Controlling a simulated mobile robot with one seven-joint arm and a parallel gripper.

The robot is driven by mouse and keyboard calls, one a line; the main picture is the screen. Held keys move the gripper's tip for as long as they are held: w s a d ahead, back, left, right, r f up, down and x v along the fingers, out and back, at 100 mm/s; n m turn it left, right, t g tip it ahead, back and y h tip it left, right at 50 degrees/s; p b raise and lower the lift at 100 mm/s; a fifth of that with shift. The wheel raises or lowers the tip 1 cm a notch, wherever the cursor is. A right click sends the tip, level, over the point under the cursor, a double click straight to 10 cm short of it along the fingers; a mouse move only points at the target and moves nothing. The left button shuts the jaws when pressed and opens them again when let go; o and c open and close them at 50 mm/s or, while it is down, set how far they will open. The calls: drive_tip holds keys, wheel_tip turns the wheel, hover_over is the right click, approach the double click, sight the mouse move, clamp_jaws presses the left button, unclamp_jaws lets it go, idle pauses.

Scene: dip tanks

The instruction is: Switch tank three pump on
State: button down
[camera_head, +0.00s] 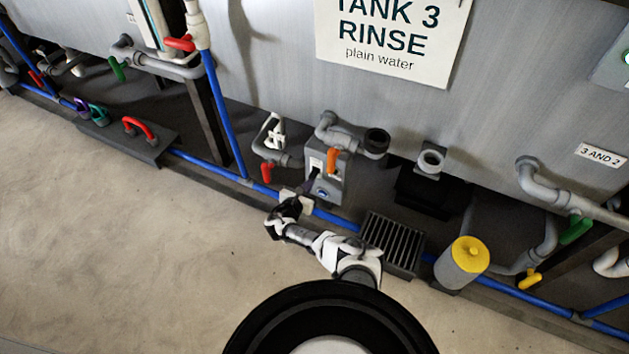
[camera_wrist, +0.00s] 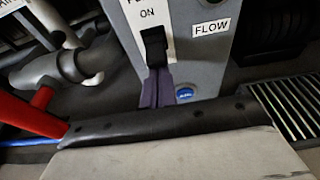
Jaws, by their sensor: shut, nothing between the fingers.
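A grey pump box (camera_head: 338,188) stands under the TANK 3 RINSE sign (camera_head: 390,40), with an orange handle (camera_head: 333,160) on it. In the wrist view the box front (camera_wrist: 205,70) carries a black switch (camera_wrist: 154,46) on a white plate, just below the word ON, and a FLOW label (camera_wrist: 210,27). My gripper (camera_wrist: 157,88) is shut and empty, its purple fingers directly below the switch and seeming to reach its lower end; I cannot tell whether they touch. In the head view my gripper (camera_head: 313,187) is at the box's lower left front.
A red valve handle (camera_head: 267,172) is close left of the box and also shows in the wrist view (camera_wrist: 30,112). A floor grate (camera_head: 392,245) and a grey canister with a yellow lid (camera_head: 462,262) are to the right. A blue pipe runs along the floor. Open floor lies in front.

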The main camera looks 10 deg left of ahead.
sight(311, 177)
wheel_tip(311, 177, up, 3)
drive_tip(key=g+p, duration=0.1)
drive_tip(key=p, duration=0.2)
drive_tip(key=g+p, duration=0.1)
drive_tip(key=p, duration=0.2)
drive_tip(key=shift+s+f+g+y+p, duration=0.15)
drive_tip(key=shift+f+g+y+p, duration=0.05)
drive_tip(key=shift+g+y+p, duration=0.2)
drive_tip(key=shift+f+b, duration=0.65)
drive_tip(key=shift+b, duration=0.15)
drive_tip(key=shift+r+p, duration=0.9)
drive_tip(key=shift+p, duration=0.05)
